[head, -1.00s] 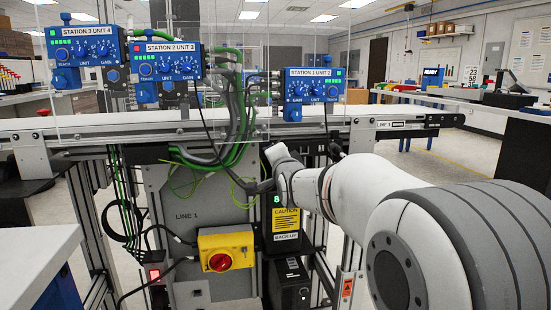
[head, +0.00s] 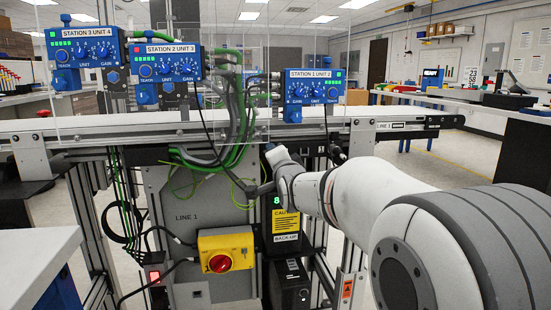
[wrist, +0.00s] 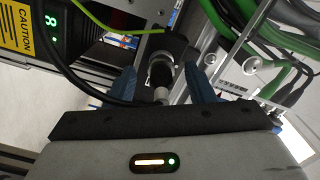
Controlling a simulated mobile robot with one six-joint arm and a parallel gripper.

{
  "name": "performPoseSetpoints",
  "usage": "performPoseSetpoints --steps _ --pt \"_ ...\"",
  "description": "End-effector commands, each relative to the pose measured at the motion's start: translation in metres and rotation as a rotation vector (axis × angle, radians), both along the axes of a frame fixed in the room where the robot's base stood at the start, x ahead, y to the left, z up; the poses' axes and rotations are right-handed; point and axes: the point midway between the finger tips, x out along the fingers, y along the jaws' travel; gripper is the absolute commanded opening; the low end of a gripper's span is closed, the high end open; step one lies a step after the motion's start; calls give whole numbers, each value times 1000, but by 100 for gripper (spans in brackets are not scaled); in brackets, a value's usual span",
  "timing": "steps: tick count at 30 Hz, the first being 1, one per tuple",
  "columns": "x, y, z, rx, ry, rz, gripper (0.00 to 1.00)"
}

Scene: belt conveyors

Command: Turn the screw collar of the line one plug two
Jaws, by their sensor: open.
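A dark cable plug with a pale metallic collar (wrist: 161,73) shows in the middle of the wrist view. I cannot read a label on it, so I cannot tell whether it is plug two. My gripper (wrist: 161,88) is open, with one blue finger on each side of the collar. Visible gaps lie between the collar and the fingers. In the head view my gripper (head: 260,188) is small and dark, in front of the line one cabinet (head: 186,200). The plug is too small to make out there.
A black cable (wrist: 75,80) and a yellow-green wire (wrist: 105,24) pass close to the fingers. Green cables (wrist: 268,62) run at the right. A black box with a caution label (head: 286,222) and a yellow box with a red switch (head: 220,263) are below my gripper.

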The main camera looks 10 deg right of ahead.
Motion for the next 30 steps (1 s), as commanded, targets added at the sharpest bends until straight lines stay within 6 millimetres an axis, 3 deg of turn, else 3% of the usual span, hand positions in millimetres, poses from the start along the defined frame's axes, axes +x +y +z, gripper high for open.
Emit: performPoseSetpoints --steps 12,24,30 --pt "-64 -1 3 0 -2 0 49" --pt "-71 -1 1 0 -1 0 49" --pt "-79 -1 15 -58 66 -2 49"
